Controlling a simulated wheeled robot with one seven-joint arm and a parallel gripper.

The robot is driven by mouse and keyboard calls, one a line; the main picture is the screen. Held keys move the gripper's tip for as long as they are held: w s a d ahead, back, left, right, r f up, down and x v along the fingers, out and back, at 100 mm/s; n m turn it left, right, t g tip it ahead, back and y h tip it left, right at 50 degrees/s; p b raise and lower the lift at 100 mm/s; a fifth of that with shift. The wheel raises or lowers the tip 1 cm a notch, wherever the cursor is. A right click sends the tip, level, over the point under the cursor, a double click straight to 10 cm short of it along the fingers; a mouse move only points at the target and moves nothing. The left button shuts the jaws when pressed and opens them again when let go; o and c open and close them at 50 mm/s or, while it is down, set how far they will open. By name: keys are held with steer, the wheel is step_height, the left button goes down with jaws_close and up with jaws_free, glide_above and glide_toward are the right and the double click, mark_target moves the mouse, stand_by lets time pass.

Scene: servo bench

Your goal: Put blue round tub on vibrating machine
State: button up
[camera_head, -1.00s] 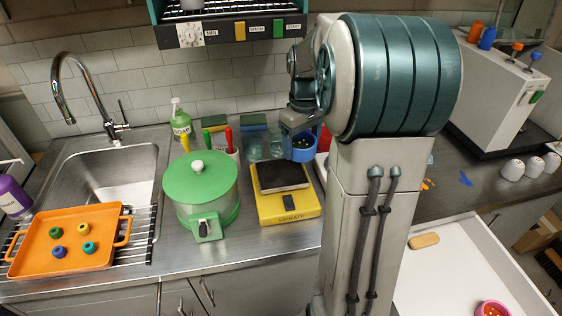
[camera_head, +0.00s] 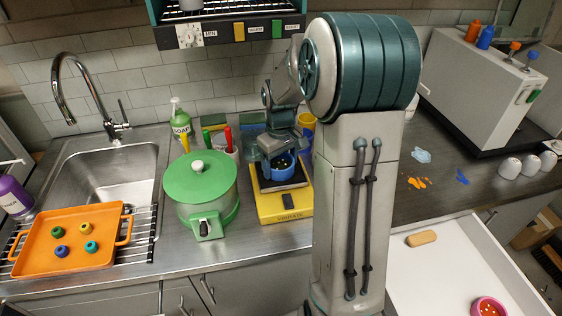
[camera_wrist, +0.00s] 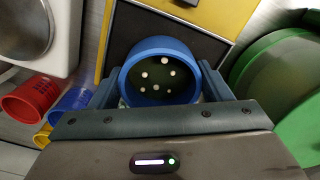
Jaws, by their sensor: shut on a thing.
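The blue round tub (camera_head: 281,166) is held by my gripper (camera_head: 277,158) over the black plate of the yellow vibrating machine (camera_head: 286,208). In the wrist view the tub (camera_wrist: 160,47) sits between the two fingers of my gripper (camera_wrist: 160,88), with several small pale pieces inside it. The machine's black plate (camera_wrist: 188,28) lies under and beyond the tub in that view. The tub looks upright. I cannot tell whether its bottom touches the plate.
A green lidded pot (camera_head: 200,190) stands just left of the machine. Red (camera_wrist: 29,99) and blue (camera_wrist: 72,101) cups are near it in the wrist view. An orange tray (camera_head: 70,243) lies by the sink. Blue and orange spills mark the right counter.

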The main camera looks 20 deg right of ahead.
steer(key=shift+f, duration=0.15)
steer(key=o, duration=1)
step_height(320, 180, up, 11)
steer(key=s+a+m+t, duration=0.1)
steer(key=s+a, duration=0.2)
steer(key=s, duration=0.3)
steer(key=s+a+f+m+t, duration=0.1)
steer(key=s+a, duration=0.2)
steer(key=s, duration=0.4)
steer(key=s+a+f+t, duration=0.1)
steer(key=s+a, duration=0.3)
steer(key=s, duration=0.3)
steer(key=shift+m, duration=0.4)
